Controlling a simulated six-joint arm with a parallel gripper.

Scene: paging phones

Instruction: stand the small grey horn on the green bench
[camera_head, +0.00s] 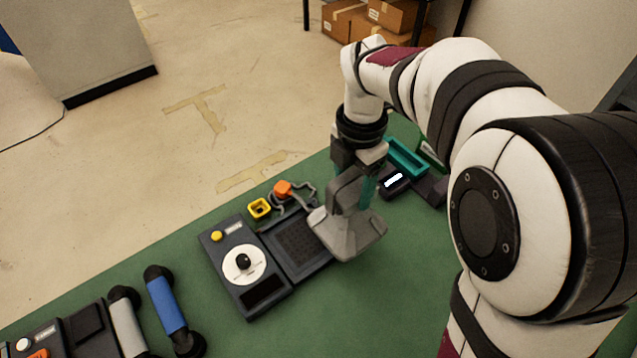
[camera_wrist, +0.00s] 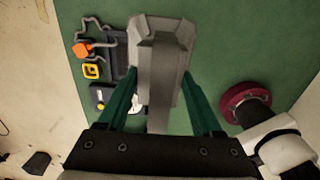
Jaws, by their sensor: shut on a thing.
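The small grey horn (camera_head: 347,236) has a wide flared end and a narrower blocky body. My gripper (camera_head: 357,189) is shut on its body, with the flared end pointing down toward the green bench (camera_head: 345,310). In the wrist view the horn (camera_wrist: 158,70) sits between the two green fingers of my gripper (camera_wrist: 160,85). It looks roughly upright beside the dark panel. I cannot tell whether its flared end touches the bench. The fingers partly hide behind the horn in the head view.
A dark dial unit (camera_head: 243,262) and a dark panel (camera_head: 297,240) lie left of the horn. An orange block (camera_head: 283,188) with grey cord and a yellow square (camera_head: 259,208) lie behind. A teal tray (camera_head: 406,156) is at back right. A blue handset (camera_head: 166,304) lies front left. Bench in front is clear.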

